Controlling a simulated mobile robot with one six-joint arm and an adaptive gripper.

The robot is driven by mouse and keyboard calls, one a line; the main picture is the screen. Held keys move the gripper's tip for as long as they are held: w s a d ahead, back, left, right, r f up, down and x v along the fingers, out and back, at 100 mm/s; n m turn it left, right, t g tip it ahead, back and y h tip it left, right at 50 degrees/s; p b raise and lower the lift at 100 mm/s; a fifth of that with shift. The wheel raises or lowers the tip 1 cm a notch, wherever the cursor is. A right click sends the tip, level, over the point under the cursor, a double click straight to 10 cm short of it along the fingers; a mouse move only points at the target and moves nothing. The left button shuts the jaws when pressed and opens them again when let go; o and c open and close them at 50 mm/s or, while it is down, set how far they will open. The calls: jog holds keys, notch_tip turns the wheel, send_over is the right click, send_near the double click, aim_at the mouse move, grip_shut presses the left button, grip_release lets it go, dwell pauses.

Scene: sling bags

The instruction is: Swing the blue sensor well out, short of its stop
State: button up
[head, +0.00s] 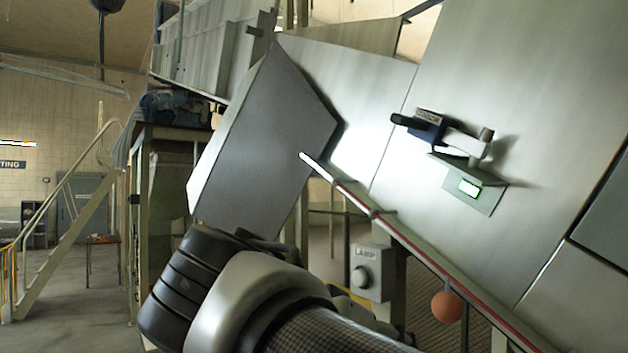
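The blue sensor (427,130) is a small block with a black rounded end pointing left and a dark printed label above it. It sits on a short pale arm (464,142) that runs right to an upright grey post (485,143). My arm crosses the lower middle of the head view, well left of and below the sensor. No gripper fingers can be made out; my wrist hides that area. Nothing of mine touches the sensor.
A red-edged rail (420,250) slopes down to the right below the sensor. A box marked LAMP with a knob (369,272) and an orange ball (447,306) are below it. A grey angular housing (265,150) stands left. The space around the sensor looks clear.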

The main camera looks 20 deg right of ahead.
jog(key=w+a+r+m+t+h+p, duration=0.1)
jog(key=a+r+m+h+p, duration=0.15)
jog(key=r, duration=0.65)
jog(key=w+a+r+m+h+p, duration=0.1)
jog(key=a+r+m+p, duration=0.15)
jog(key=r, duration=0.65)
jog(key=m+h+p, duration=0.3)
jog(key=m+p, duration=0.1)
jog(key=m, duration=0.4)
send_near(396, 116)
jog(key=p+x, duration=0.2)
jog(key=x, duration=0.9)
jog(key=shift+d, duration=0.3)
jog(key=shift+w+d+p, duration=0.25)
jog(key=shift+d+p, duration=0.1)
jog(key=shift+d, duration=0.15)
jog(key=shift+c, duration=0.4)
grip_shut()
